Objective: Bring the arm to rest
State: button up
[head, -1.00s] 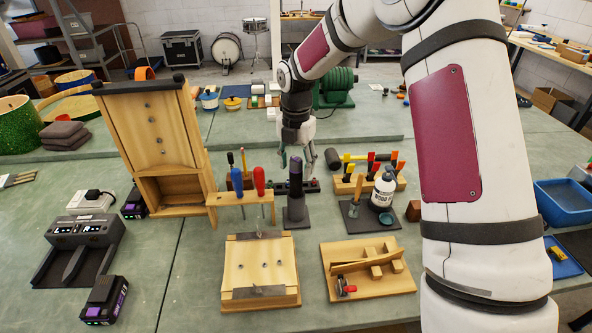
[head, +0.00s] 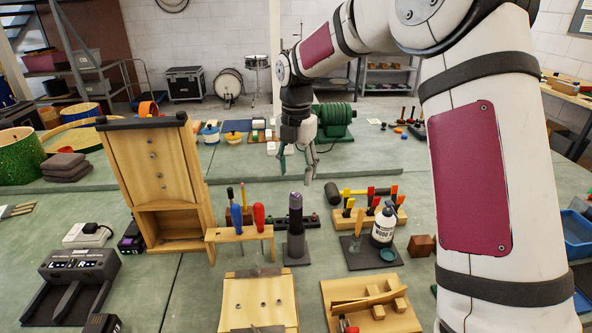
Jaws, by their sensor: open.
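My gripper (head: 296,166) hangs over the middle of the green bench, fingers pointing down. Its jaws are apart and nothing shows between them. It is above and behind the dark upright tool with a purple band (head: 295,215) and appears clear of the bench things. My white arm with maroon panels reaches in from the right side of the picture and hides part of the bench there.
A wooden cabinet-like frame (head: 152,165) stands tall at left. A wooden rack (head: 238,233) holds screwdrivers. A white glue bottle (head: 384,226), a charger (head: 80,265), a wooden board (head: 260,303) and a green motor (head: 334,118) stand around.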

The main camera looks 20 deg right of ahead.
jog(key=shift+s+r+m, duration=0.25)
jog(key=shift+r+m, duration=0.05)
jog(key=shift+r, duration=0.1)
jog(key=s+r+m+t+h, duration=0.1)
jog(key=s+r+m, duration=0.5)
jog(key=s, duration=0.2)
jog(key=s+r+m+t, duration=0.2)
jog(key=s+r+m, duration=0.4)
jog(key=s+m, duration=0.15)
jog(key=s+m+t+y, duration=0.1)
jog(key=s+m+t, duration=0.1)
jog(key=s+m, duration=1.1)
jog(key=s+f, duration=0.1)
jog(key=s, duration=0.3)
jog(key=shift+t, duration=0.3)
